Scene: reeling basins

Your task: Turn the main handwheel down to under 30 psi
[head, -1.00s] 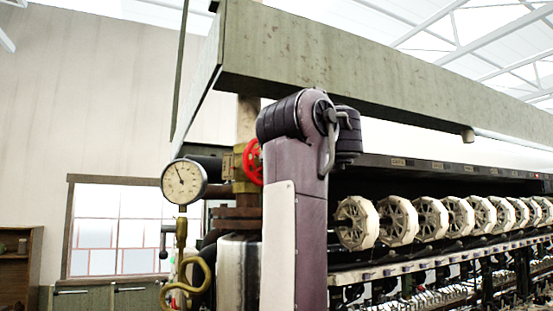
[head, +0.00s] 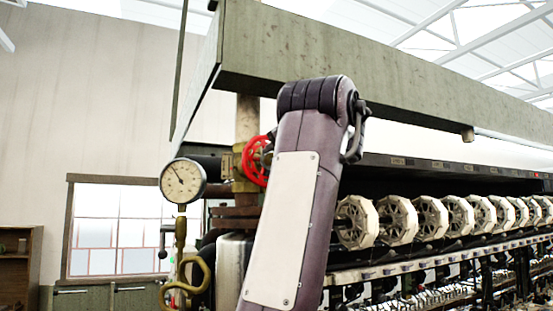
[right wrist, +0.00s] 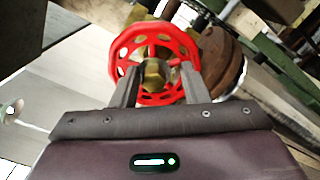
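The red handwheel (head: 256,160) sits on the valve left of my right arm in the head view, its right edge covered by the arm. In the right wrist view the red handwheel (right wrist: 122,50) fills the top middle, with a brass hub nut (right wrist: 155,75) at its centre. My right gripper (right wrist: 160,75) has its two fingers apart, one on each side of the hub, overlapping the wheel; I cannot tell whether they touch it. The round pressure gauge (head: 183,181) has its needle pointing up and left; its numbers are too small to read. My left gripper is out of view.
A curled brass pipe (head: 183,290) hangs below the gauge. A long greenish beam (head: 380,75) runs overhead. A row of pale reels (head: 397,220) stands right of my arm. A window (head: 118,230) is behind the gauge.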

